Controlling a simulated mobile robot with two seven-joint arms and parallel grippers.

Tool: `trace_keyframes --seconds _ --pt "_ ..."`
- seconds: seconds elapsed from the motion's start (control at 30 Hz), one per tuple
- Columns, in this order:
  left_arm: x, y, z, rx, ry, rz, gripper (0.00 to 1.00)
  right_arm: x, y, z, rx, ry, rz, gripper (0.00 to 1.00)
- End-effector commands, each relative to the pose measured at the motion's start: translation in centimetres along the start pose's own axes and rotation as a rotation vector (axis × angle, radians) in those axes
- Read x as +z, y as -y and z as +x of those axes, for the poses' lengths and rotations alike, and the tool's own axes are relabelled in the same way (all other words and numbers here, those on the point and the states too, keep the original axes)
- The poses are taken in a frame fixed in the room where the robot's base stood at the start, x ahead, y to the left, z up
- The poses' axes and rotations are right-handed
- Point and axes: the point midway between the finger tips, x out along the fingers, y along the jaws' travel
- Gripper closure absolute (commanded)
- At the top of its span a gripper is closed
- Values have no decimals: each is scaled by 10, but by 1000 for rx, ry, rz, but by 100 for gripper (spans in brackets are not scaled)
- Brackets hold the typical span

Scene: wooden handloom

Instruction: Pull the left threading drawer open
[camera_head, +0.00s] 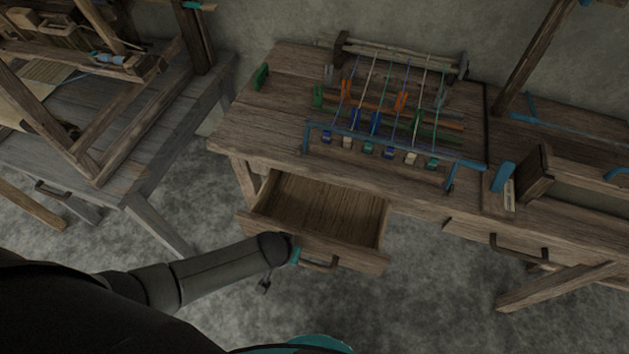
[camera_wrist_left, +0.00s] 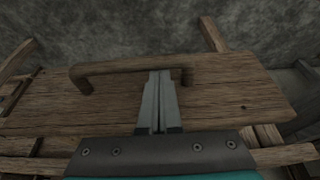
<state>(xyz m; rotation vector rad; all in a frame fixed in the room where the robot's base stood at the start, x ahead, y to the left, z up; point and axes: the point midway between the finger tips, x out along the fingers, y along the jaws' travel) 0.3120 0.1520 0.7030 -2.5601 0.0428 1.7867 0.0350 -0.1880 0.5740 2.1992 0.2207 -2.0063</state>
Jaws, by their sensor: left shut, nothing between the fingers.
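The left threading drawer (camera_head: 318,215) stands pulled out from under the middle wooden table, and its inside looks empty. Its front (camera_wrist_left: 230,95) carries a bar handle (camera_head: 320,266), which also shows in the left wrist view (camera_wrist_left: 115,67). My left gripper (camera_wrist_left: 160,76) is shut and empty, its tips at the right part of the handle in that view. I cannot tell whether they touch the bar. In the head view my left arm reaches the drawer front from the left and hides part of it. My right gripper is not in view.
The table top (camera_head: 265,115) above holds a rack (camera_head: 400,55) with several coloured threads, clips and small weights. A second closed drawer handle (camera_head: 519,249) is at the right. A loom bench (camera_head: 130,165) stands at the left. The floor in front is clear.

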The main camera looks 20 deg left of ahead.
Motion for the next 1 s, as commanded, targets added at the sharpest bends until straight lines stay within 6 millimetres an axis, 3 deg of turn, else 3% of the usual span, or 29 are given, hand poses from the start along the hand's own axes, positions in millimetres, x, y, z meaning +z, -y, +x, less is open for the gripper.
trace_keyframes --seconds 0.13,0.37,1.0 --pt "23 -1 -11 1 5 -1 100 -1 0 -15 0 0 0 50" --pt "42 -1 -16 1 3 -1 100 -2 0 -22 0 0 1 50" --pt "45 0 -20 0 1 0 100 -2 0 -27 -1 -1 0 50"
